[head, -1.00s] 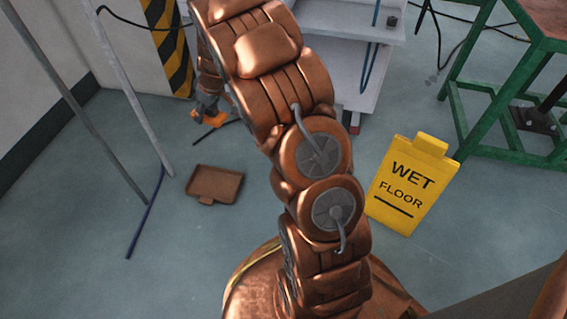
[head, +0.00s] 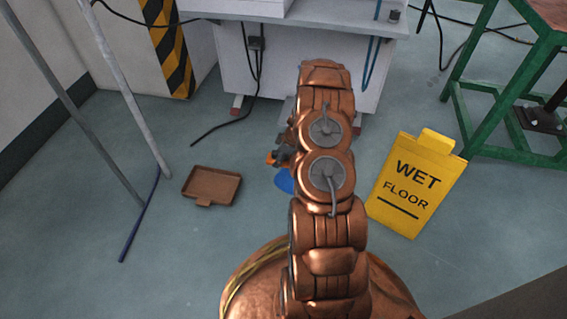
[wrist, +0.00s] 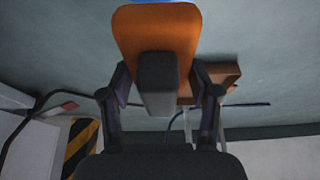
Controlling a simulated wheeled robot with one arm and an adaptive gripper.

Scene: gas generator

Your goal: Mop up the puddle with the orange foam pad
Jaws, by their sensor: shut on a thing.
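The orange foam pad (wrist: 158,32) with a dark grey block-shaped handle (wrist: 157,85) is in the wrist view. My gripper (wrist: 162,84) is shut on it, with a finger on each side of the handle. In the head view my gripper (head: 282,154) is partly hidden behind my arm, and a small orange piece of the pad (head: 271,158) shows beside it. The blue puddle (head: 284,182) lies on the floor just below the gripper in the head view, its right part hidden by my arm. I cannot tell whether the pad touches the floor.
A brown tray (head: 212,184) lies on the floor to the left. A yellow wet floor sign (head: 416,184) stands to the right. A white cabinet (head: 275,70) is behind, with a black cable on the floor. Grey poles (head: 130,90) stand at left, a green table frame (head: 500,100) at right.

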